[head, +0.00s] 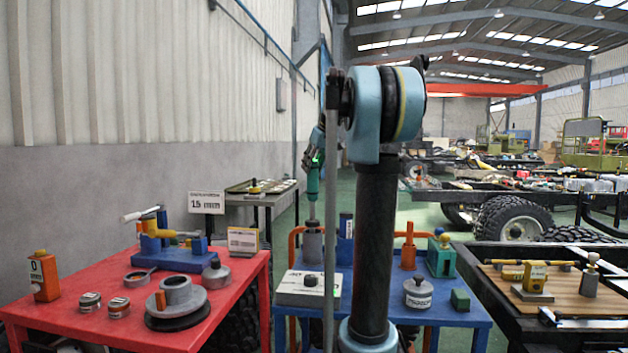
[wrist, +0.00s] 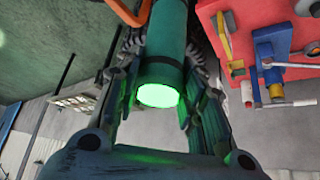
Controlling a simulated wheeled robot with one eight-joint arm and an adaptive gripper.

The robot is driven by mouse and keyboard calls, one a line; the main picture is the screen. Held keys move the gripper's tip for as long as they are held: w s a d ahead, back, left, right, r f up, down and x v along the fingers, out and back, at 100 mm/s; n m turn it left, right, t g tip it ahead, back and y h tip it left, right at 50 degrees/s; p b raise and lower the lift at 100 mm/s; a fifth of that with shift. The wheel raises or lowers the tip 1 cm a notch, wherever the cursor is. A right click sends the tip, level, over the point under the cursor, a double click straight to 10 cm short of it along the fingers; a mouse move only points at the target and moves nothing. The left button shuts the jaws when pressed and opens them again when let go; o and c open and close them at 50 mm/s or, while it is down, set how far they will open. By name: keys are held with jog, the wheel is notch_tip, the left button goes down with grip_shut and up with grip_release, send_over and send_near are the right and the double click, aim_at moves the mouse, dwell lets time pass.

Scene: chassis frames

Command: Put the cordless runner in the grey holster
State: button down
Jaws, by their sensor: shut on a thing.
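The cordless runner is a green cylindrical tool (head: 313,182), held upright with its thin end pointing down. In the wrist view its green body (wrist: 166,38) runs between the fingers, with a glowing green end cap facing the camera. My gripper (head: 316,150) is shut on it near its upper end; the fingers also show in the wrist view (wrist: 160,85). The grey holster (head: 312,243) stands on the blue table directly below the runner. The runner's lower tip meets the holster's top in the picture; I cannot tell whether it is inside. My arm partly hides the table.
The blue table (head: 455,315) also holds a white-grey box with a knob (head: 300,290), a blue block (head: 346,225), an orange post (head: 408,246), a green fixture (head: 441,258) and a grey labelled pot (head: 418,293). A red table (head: 235,285) stands left.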

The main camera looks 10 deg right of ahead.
aim_at(313, 175)
jog(key=shift+f, duration=2.25)
jog(key=c, duration=1.1)
grip_release()
jog(key=shift+o, duration=0.2)
jog(key=v, duration=1.2)
